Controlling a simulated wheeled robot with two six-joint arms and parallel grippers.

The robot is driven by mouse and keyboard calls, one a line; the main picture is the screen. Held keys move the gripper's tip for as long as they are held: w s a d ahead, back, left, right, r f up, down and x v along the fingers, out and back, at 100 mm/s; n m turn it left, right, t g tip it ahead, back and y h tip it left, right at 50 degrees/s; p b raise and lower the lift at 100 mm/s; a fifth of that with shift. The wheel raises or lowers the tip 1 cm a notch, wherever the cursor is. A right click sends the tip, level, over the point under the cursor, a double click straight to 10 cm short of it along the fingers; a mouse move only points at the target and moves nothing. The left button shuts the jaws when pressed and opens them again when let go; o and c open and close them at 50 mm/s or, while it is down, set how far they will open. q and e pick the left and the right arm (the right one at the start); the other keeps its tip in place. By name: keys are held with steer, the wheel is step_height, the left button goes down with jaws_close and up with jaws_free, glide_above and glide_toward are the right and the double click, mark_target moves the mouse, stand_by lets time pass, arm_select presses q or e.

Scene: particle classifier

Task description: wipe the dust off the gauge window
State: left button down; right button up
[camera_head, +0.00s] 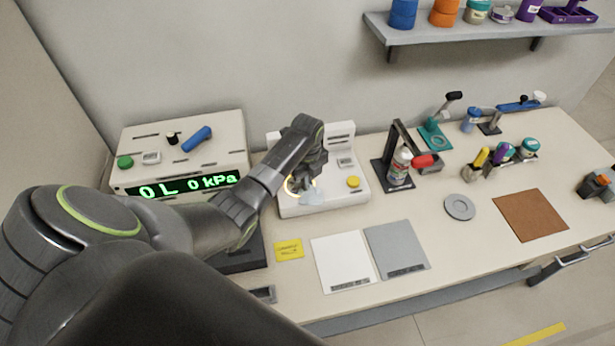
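A white machine (335,203) with a yellow button stands at the middle back of the bench. A round window with a bright lit rim (291,186) shows on its left part, partly behind my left gripper; I take it as the gauge window. My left gripper (309,187) is low over the machine, pointing down. A pale blue-grey cloth-like piece (312,198) lies at its fingertips and seems held against the machine. The fingertips are mostly hidden, and dust cannot be made out. My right gripper is not in view.
Left is a box with a green kPa display (188,187). Right of the machine are a black stand (386,177) with a spray can (399,166), a grey disc (460,207) and a brown mat (530,216). White (342,262) and grey (396,250) panels lie in front.

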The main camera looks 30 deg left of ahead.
arm_select(q)
steer(key=shift+f, duration=0.15)
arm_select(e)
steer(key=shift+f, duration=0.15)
arm_select(q)
steer(key=c, duration=1.4)
jaws_free()
steer(key=o, duration=0.8)
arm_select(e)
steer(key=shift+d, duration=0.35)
arm_select(q)
steer(key=shift+f+b, duration=0.7)
steer(key=shift+f, duration=0.55)
steer(key=shift+r, duration=0.1)
steer(key=shift+c, duration=1.1)
jaws_close()
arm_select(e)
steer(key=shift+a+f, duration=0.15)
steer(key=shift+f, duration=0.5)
